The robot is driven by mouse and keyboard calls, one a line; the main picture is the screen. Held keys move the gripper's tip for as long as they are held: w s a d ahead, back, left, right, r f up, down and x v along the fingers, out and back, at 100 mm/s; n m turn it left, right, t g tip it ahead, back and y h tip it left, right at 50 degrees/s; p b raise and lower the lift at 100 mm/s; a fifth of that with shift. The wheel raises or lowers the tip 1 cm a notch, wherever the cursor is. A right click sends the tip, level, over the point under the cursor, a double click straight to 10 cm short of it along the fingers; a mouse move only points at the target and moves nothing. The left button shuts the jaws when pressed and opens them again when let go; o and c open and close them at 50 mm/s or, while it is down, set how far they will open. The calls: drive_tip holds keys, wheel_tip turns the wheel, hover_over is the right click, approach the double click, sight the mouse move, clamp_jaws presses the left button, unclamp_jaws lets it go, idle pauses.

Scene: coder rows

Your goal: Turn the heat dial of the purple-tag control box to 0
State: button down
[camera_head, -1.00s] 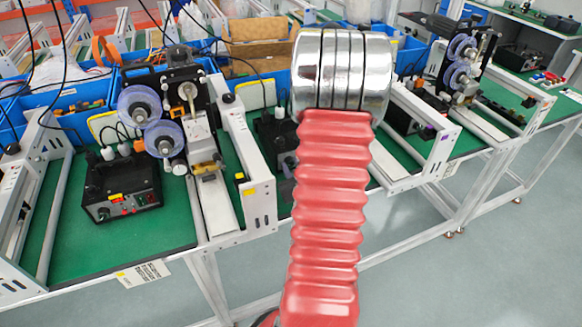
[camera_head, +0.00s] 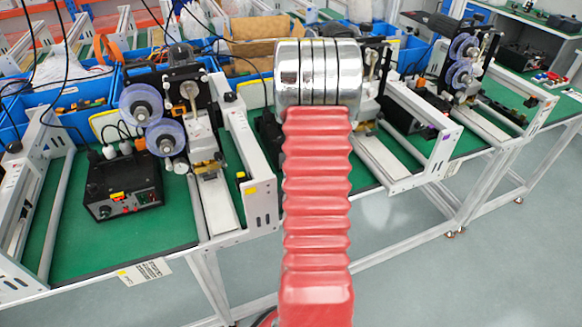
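A small purple mark (camera_head: 432,132) shows at the near end of the right-hand station, by the white rail. A dark control box (camera_head: 398,118) sits behind that rail, mostly hidden; its dial cannot be made out. Another black control box (camera_head: 122,188) with small front knobs, a red display and an orange-yellow tag stands at the left station. My arm, red and ribbed with a chrome-ringed top, rises in the middle of the view. My gripper's fingers do not show.
A green-topped bench (camera_head: 70,245) runs across, split by white rails (camera_head: 250,165). Machines with purple-blue rollers (camera_head: 140,104) stand on it. Blue bins (camera_head: 60,95) line the back. My arm hides part of the middle station. The grey floor in front is clear.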

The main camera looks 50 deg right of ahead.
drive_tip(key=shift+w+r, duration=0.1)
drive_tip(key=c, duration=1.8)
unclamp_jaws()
